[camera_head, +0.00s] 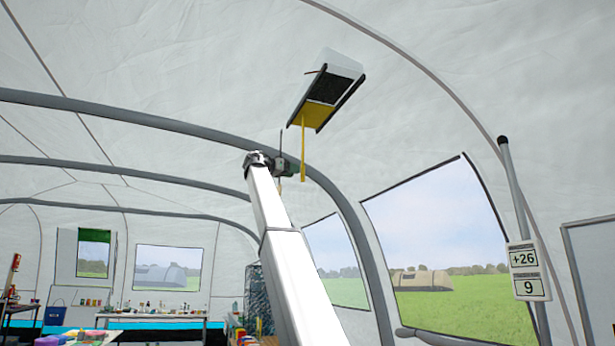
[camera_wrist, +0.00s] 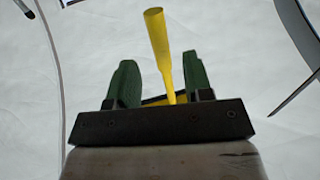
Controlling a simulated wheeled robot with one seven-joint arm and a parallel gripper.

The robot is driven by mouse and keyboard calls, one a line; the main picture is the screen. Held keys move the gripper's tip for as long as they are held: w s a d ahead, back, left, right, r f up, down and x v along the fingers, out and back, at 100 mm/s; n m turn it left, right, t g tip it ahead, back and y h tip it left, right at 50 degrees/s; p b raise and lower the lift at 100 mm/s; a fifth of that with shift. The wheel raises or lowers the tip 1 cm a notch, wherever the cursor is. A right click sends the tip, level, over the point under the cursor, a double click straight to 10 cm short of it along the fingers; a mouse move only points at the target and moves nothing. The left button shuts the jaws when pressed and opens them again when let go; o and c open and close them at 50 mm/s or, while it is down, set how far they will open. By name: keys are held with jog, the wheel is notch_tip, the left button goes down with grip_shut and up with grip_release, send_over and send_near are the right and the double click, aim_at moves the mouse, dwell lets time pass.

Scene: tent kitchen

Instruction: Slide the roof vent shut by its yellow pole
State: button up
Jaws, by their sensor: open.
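The roof vent (camera_head: 334,90) is set in the sloping tent roof, with a white hood, a dark opening and dark side rails. Its yellow sliding panel (camera_head: 318,114) sits at the lower end of the rails, leaving the dark part uncovered. The yellow pole (camera_head: 303,150) hangs down from that panel. My gripper (camera_head: 288,166) is raised beside the pole's lower part, just left of it in the head view. In the wrist view the pole (camera_wrist: 161,50) shows between the two spread green fingers of my gripper (camera_wrist: 161,82). I cannot tell whether either finger touches it.
A grey roof beam (camera_head: 215,134) runs close behind my gripper. A grey post (camera_head: 515,185) with number signs (camera_head: 527,270) stands at the right. Tables with small items (camera_head: 150,317) are low at the far left. The air around the vent looks clear.

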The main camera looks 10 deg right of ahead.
jog(key=x, duration=0.7)
jog(key=shift+w, duration=0.1)
jog(key=shift+d, duration=0.1)
grip_shut()
